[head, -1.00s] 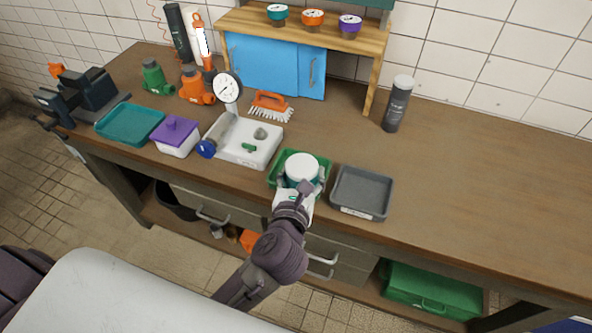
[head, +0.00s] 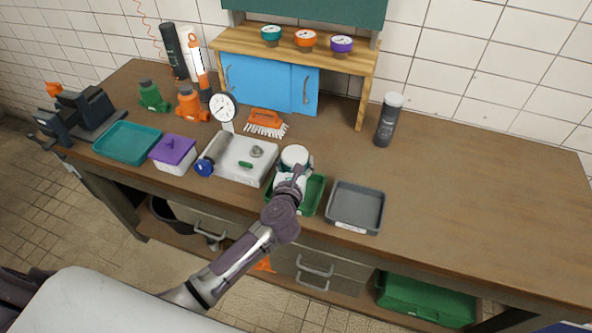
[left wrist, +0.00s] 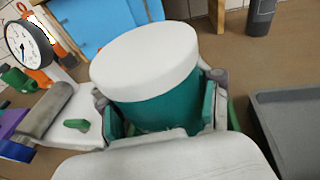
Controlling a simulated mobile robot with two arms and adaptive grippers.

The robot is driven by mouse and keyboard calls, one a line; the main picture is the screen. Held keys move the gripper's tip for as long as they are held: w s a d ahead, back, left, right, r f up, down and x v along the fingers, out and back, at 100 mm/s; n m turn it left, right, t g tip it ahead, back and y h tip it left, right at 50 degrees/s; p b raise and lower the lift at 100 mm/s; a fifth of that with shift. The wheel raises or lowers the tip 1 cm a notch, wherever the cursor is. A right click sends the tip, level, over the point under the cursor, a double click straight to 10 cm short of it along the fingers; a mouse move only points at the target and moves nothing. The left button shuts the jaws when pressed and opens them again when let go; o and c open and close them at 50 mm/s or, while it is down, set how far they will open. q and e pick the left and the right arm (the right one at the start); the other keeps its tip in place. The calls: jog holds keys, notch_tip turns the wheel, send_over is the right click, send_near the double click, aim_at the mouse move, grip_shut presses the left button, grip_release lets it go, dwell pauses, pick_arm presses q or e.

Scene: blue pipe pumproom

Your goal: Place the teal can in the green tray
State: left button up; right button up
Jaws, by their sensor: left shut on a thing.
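The teal can (left wrist: 155,110) with a white lid is held in my left gripper (left wrist: 162,100), one finger on each side of it. In the head view the can (head: 295,155) shows mostly as its white lid, at the far edge of the green tray (head: 316,193). My left gripper (head: 292,172) and arm cover the tray's left part. I cannot tell whether the can's base is above the tray or touches it. In the left wrist view only a sliver of green shows behind the right finger. My right gripper is not in view.
A grey tray (head: 356,207) stands just right of the green tray. A white scale-like unit (head: 243,160) is close on the left, with a gauge (head: 222,107) behind it. An orange brush (head: 266,120) lies behind. The bench's right side is clear beyond a dark canister (head: 388,120).

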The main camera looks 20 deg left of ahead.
pick_arm(q)
notch_tip(320, 180, down, 4)
jog(key=shift+r, duration=0.1)
jog(key=shift+f+b, duration=0.2)
jog(key=shift+b, duration=0.15)
jog(key=o, duration=1.4)
jog(key=shift+r, duration=0.1)
